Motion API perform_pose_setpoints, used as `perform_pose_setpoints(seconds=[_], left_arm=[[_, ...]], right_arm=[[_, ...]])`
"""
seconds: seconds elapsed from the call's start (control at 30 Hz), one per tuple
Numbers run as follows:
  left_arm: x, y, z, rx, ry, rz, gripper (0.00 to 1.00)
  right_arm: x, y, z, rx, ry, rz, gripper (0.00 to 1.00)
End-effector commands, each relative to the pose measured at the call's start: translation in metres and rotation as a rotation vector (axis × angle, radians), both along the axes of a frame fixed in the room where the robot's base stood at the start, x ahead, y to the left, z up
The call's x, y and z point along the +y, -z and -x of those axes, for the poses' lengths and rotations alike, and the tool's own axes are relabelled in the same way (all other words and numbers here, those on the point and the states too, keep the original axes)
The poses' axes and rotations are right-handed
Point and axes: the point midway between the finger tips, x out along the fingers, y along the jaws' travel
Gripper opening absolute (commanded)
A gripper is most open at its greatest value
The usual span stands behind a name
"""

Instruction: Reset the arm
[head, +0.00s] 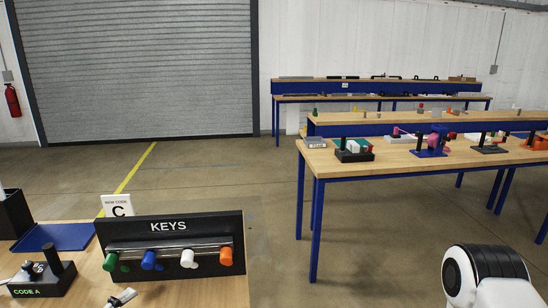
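A white and black rounded link of my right arm (490,275) stands at the bottom right, and its gripper is out of the picture. My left arm and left gripper do not show.
A small white and black piece (121,298) lies before the panel. A sign with the letter C (118,207) stands behind it, near a blue tray (55,237). A blue-legged workbench (400,162) with several devices is at the right. The floor (200,180) between is clear.

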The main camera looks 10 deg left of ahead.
Motion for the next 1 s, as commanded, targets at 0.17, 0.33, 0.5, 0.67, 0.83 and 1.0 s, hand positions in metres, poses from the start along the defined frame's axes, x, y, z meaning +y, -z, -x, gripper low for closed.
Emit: perform_pose_setpoints(seconds=[0.17, 0.33, 0.5, 0.67, 0.83, 1.0], left_arm=[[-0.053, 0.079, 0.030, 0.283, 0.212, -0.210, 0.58], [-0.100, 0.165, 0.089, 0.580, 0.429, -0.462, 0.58], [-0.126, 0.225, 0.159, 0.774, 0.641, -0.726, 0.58], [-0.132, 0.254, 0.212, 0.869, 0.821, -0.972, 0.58], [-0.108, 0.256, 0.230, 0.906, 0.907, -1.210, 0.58], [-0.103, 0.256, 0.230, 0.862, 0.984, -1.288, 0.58]], right_arm=[[0.000, 0.000, 0.000, 0.000, 0.000, 0.000, 0.58], [0.000, 0.000, 0.000, 0.000, 0.000, 0.000, 0.58], [0.000, 0.000, 0.000, 0.000, 0.000, 0.000, 0.58], [0.000, 0.000, 0.000, 0.000, 0.000, 0.000, 0.58], [0.000, 0.000, 0.000, 0.000, 0.000, 0.000, 0.58], [0.000, 0.000, 0.000, 0.000, 0.000, 0.000, 0.58]])
